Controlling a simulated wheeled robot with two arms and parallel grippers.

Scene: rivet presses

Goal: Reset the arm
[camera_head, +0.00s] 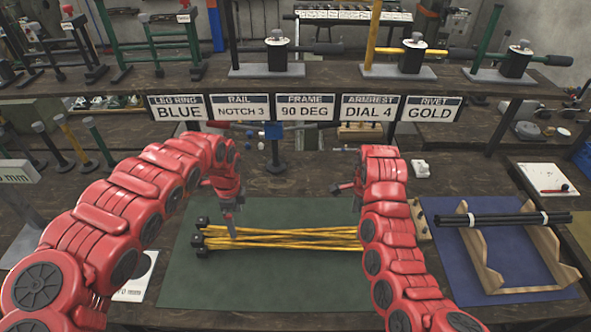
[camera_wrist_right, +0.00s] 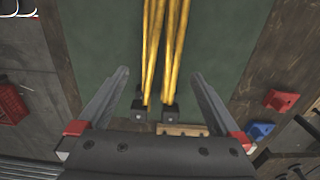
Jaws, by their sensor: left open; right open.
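My left arm comes in from the left, and my left gripper (camera_head: 231,218) points down over the left part of a bundle of yellow rods with black ends (camera_head: 285,238). Its fingertips are near the rods; I cannot tell if they touch. My right gripper hangs over the right part of the bundle, its fingers mostly hidden behind my right arm in the head view. In the right wrist view the right gripper (camera_wrist_right: 162,95) is open, its two fingers apart on either side of the yellow rods (camera_wrist_right: 165,50), with nothing between them held. The rods lie on a green mat (camera_head: 300,290).
A blue mat (camera_head: 465,275) at the right carries a wooden rack (camera_head: 545,250) with black rods across it. A shelf with several labelled signs (camera_head: 305,107) and presses (camera_head: 277,55) crosses behind. A stand (camera_head: 275,150) rises beyond the green mat. A white clipboard (camera_head: 543,180) lies at the right.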

